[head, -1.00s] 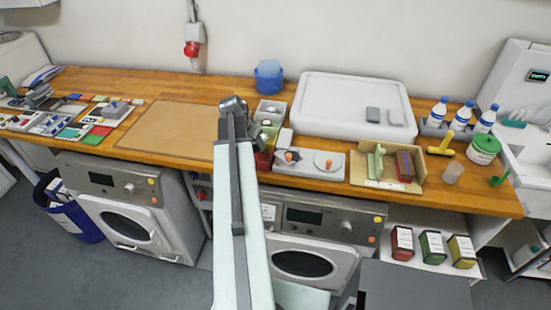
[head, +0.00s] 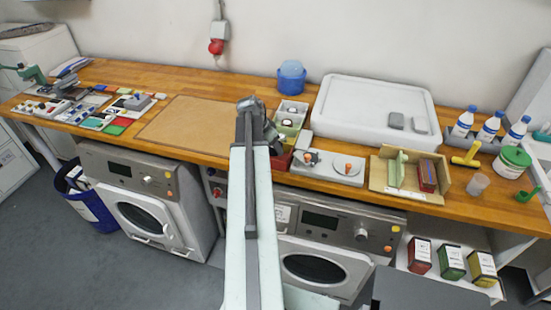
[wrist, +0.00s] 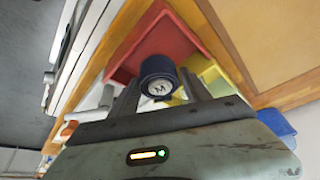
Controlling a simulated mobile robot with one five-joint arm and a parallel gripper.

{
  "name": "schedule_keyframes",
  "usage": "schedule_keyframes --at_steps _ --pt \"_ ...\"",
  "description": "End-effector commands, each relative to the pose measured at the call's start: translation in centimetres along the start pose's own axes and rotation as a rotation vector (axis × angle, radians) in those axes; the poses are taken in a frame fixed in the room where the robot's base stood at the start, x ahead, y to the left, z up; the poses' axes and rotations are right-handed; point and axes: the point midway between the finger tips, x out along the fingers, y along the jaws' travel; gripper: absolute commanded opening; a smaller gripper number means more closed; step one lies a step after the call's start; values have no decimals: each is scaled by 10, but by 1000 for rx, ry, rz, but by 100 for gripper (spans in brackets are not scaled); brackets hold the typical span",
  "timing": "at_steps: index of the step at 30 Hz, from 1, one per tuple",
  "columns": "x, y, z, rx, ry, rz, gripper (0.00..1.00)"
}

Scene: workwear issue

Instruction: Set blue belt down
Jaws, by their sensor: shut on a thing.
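The blue belt (wrist: 158,68) is a tight dark navy roll with a pale round label marked M. In the wrist view it sits between the two fingers of my gripper (wrist: 161,88), which is shut on it. The roll is in front of a red bin (wrist: 185,25), which shows beyond it; I cannot tell its height above the bin. In the head view my gripper (head: 271,133) is over the bench by the row of small bins, and my arm hides most of it and the belt. The red bin (head: 283,161) partly shows there.
Bins with round rolls (head: 291,111) stand behind the gripper. A brown mat (head: 185,122) lies left. A grey box with orange knobs (head: 340,170), a white tray lid (head: 360,105) and a wooden holder (head: 430,196) stand right. Washing machines are below the bench.

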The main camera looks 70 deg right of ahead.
Motion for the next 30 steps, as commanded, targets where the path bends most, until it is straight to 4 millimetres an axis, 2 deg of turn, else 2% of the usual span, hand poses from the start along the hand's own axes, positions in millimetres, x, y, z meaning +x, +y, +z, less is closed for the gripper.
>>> schedule_keyframes --at_steps 4,11,18,22,23,24,30 --pt "4 0 2 0 0 0 2" --pt "37 0 16 0 0 0 2" --pt "34 1 14 1 0 0 2" --pt "38 1 16 1 0 0 2" --pt "38 1 16 1 0 0 58" --pt "37 1 15 1 0 1 64" --pt "37 1 15 1 0 1 64"
